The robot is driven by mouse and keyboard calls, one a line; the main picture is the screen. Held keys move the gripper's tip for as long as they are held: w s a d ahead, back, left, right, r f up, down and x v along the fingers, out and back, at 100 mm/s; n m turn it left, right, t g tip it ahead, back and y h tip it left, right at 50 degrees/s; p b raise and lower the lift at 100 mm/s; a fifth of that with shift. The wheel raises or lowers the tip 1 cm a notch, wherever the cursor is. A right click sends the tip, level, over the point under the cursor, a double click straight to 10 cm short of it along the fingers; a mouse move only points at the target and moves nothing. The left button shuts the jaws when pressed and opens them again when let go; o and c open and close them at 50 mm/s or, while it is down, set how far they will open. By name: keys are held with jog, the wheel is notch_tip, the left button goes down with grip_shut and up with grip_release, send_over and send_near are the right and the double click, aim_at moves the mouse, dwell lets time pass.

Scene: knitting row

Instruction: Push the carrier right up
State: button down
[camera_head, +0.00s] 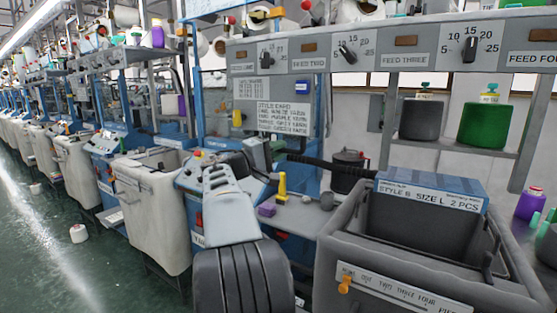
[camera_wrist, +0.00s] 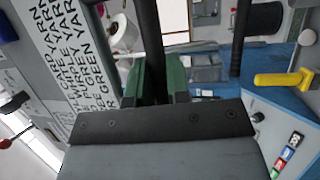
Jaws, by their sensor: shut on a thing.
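My gripper (camera_head: 262,152) is at the blue knitting machine, left of the yellow-handled part, with its far side partly hidden by my own arm. In the wrist view its two green fingers (camera_wrist: 155,84) close from both sides on a dark upright bar (camera_wrist: 150,28). The bar's lower end is hidden between the fingers and behind my wrist plate. I cannot tell whether this bar is part of the carrier; no separate carrier stands out clearly. A black ribbed hose (camera_head: 325,162) runs right from beside my gripper in the head view.
A yellow handle (camera_head: 283,186) stands on the machine's grey ledge beside a purple block (camera_head: 267,209). A grey bin (camera_head: 440,265) with a blue box (camera_head: 432,188) is at the front right. A style card (camera_head: 284,117) hangs behind. A white bin (camera_head: 150,205) stands left.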

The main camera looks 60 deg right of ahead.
aim_at(276, 124)
notch_tip(276, 124, up, 7)
jog(key=p, duration=0.3)
jog(key=shift+f, duration=0.1)
jog(key=shift+r, duration=0.35)
jog(key=c, duration=1.2)
grip_release()
jog(key=shift+o, duration=0.5)
jog(key=shift+a+f, duration=0.1)
jog(key=shift+f, duration=0.1)
jog(key=b+v, duration=0.1)
jog(key=v, duration=1.2)
jog(key=shift+w+a+b, duration=0.2)
jog(key=shift+a+b, duration=0.05)
jog(key=shift+b, duration=0.1)
jog(key=shift+f, duration=0.1)
